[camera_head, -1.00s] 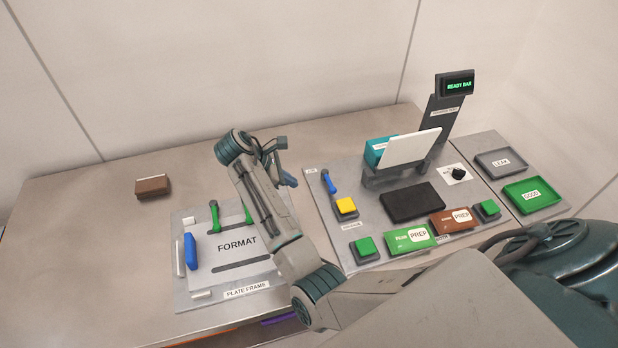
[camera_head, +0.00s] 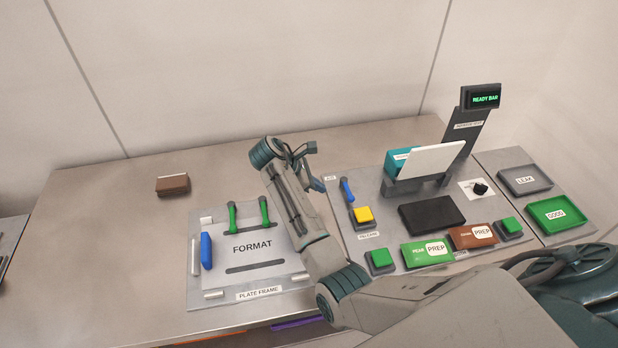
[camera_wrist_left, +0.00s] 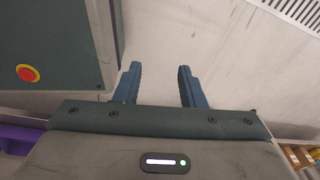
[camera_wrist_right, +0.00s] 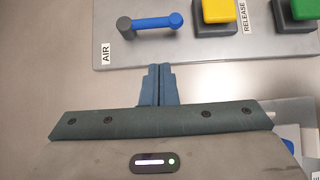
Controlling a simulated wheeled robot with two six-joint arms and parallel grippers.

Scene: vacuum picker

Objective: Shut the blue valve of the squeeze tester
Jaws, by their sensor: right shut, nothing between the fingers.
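The blue valve (camera_head: 347,190) is a blue lever on a grey pivot at the left edge of the squeeze tester panel (camera_head: 366,217). In the right wrist view the blue valve (camera_wrist_right: 158,21) lies roughly crosswise beside the AIR label (camera_wrist_right: 106,53), its grey pivot at the left. My right gripper (camera_head: 318,184) is left of the valve in the head view. In the right wrist view my right gripper (camera_wrist_right: 158,68) is shut and empty, short of the lever and apart from it. My left gripper (camera_wrist_left: 157,72) shows open and empty only in its wrist view.
A yellow button (camera_head: 363,214) and a green button (camera_head: 380,260) sit near the valve. The plate frame (camera_head: 200,292) lies left of my right arm. A brown block (camera_head: 172,185) lies at the back left. GOOD (camera_head: 558,212) and LEAK (camera_head: 524,180) trays stand at the right.

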